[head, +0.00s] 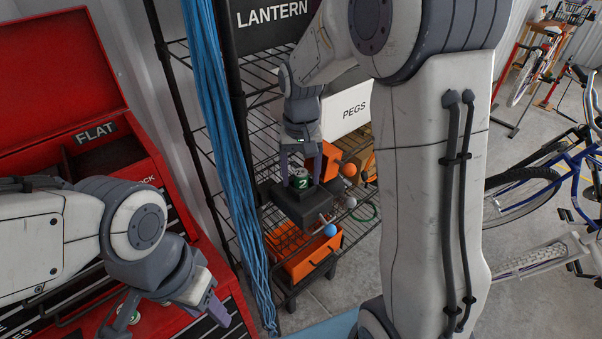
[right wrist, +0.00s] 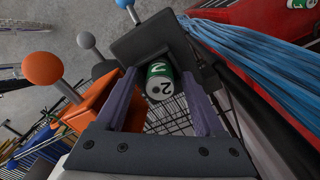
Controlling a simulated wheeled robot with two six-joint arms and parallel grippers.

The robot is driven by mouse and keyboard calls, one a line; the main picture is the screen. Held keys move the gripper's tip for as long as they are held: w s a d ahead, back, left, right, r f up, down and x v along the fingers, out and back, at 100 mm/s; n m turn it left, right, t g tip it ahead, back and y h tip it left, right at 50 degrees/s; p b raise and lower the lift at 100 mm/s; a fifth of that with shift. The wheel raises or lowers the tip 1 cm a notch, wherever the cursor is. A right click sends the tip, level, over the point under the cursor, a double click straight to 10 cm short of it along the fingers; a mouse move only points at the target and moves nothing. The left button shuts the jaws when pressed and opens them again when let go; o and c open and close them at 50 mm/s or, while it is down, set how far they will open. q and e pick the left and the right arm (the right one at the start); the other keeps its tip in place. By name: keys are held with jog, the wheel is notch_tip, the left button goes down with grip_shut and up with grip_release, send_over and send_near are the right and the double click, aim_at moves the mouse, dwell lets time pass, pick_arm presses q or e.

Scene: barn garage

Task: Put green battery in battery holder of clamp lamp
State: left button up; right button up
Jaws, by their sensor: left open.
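A green battery (head: 300,178) marked 2 stands upright at the dark battery holder (head: 310,207) of the clamp lamp, on the wire shelf. In the right wrist view the fingers (right wrist: 160,75) are apart, with gaps beside the battery. My left gripper (head: 207,307) is open and empty by the red tool chest.
Blue cables (head: 215,120) hang left of the shelf. Orange parts (head: 312,255) and ball-ended levers surround the holder. A PEGS box (head: 345,117) is behind.

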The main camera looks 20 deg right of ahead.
aim_at(301, 172)
jog(key=shift+r, duration=0.1)
notch_tip(301, 172, up, 12)
jog(key=b, duration=0.1)
jog(key=s+a+f+n, duration=0.4)
jog(key=s+a+n, duration=0.1)
jog(key=s+a, duration=0.45)
jog(key=s+a+f+n, duration=0.2)
jog(key=s+f, duration=0.1)
jog(key=s, duration=0.4)
jog(key=s+a+f+n+y, duration=0.1)
jog(key=s+a+f+n, duration=0.1)
jog(key=s, duration=0.5)
notch_tip(301, 172, down, 2)
jog(key=shift+a+f+n, duration=0.2)
jog(key=shift+a+n, duration=0.1)
jog(key=shift+n, duration=0.3)
